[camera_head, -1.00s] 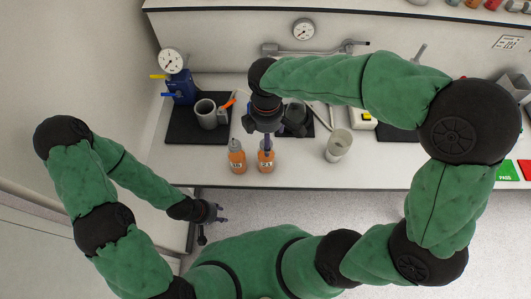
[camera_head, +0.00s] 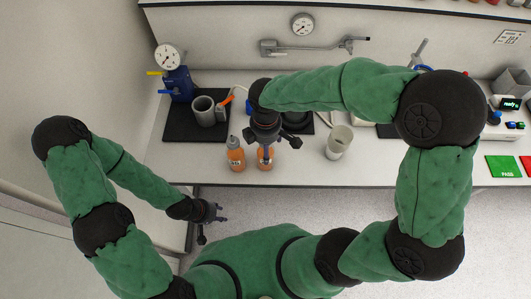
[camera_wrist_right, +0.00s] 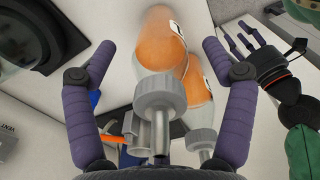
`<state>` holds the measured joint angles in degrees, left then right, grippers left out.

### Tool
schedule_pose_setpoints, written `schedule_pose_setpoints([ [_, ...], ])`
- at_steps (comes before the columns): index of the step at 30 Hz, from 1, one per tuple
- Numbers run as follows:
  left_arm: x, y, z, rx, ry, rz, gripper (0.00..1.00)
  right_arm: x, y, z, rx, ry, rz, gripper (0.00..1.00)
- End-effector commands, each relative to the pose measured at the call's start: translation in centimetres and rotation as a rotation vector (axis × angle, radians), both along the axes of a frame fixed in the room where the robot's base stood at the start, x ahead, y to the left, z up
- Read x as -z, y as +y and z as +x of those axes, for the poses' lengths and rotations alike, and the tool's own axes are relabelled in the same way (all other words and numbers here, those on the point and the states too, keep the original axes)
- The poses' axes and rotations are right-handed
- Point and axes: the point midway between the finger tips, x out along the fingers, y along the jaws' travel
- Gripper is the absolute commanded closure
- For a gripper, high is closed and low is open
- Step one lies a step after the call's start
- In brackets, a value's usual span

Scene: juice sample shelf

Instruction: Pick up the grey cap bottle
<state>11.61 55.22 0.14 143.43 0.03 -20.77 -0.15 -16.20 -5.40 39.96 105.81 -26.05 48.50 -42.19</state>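Two bottles of orange juice stand side by side near the bench's front edge. The left bottle (camera_head: 236,158) shows fully in the head view. The right bottle (camera_head: 265,162) is partly hidden under my right gripper (camera_head: 266,145). In the right wrist view, my right gripper (camera_wrist_right: 158,48) is open, with purple fingers either side of the nearer bottle (camera_wrist_right: 160,40) and its grey cap (camera_wrist_right: 160,95). No finger visibly touches it. The second bottle (camera_wrist_right: 198,95), also grey-capped, is just right of it. My left gripper (camera_head: 217,213) is open and empty, off the bench's front edge.
A grey cup (camera_head: 204,111) and a blue gauge stand (camera_head: 178,85) are on the black mat at left. A pale beaker (camera_head: 338,142) stands right of the bottles. A green PASS pad (camera_head: 503,167) lies far right. The bench front between beaker and pad is clear.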

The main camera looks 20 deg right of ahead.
Motion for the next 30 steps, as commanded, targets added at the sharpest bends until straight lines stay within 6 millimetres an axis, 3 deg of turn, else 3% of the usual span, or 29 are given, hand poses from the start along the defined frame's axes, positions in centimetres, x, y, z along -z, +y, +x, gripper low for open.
schedule_pose_setpoints([
  [1,0.0,0.0,0.0,0.0,0.0,0.0,0.6,0.0,0.0,0.0,0.0,0.0,0.0,0.33],
  [8,0.0,0.0,0.0,0.0,0.0,0.0,0.6,0.0,0.0,0.0,0.0,0.0,0.0,0.98],
  [9,0.0,0.0,0.0,0.0,0.0,0.0,0.6,-0.1,0.0,0.0,0.0,-0.001,0.0,1.0],
  [20,-0.1,0.0,0.0,0.0,0.0,0.0,0.6,-0.7,0.0,0.0,0.0,-0.001,0.0,1.0],
  [27,-0.8,0.0,0.0,0.0,0.0,0.0,0.6,-3.7,0.1,0.0,0.0,-0.004,0.001,1.0],
  [30,-1.2,0.0,0.0,0.0,0.0,0.0,0.6,-5.5,0.8,-1.5,-0.004,-0.007,0.002,1.0],
])
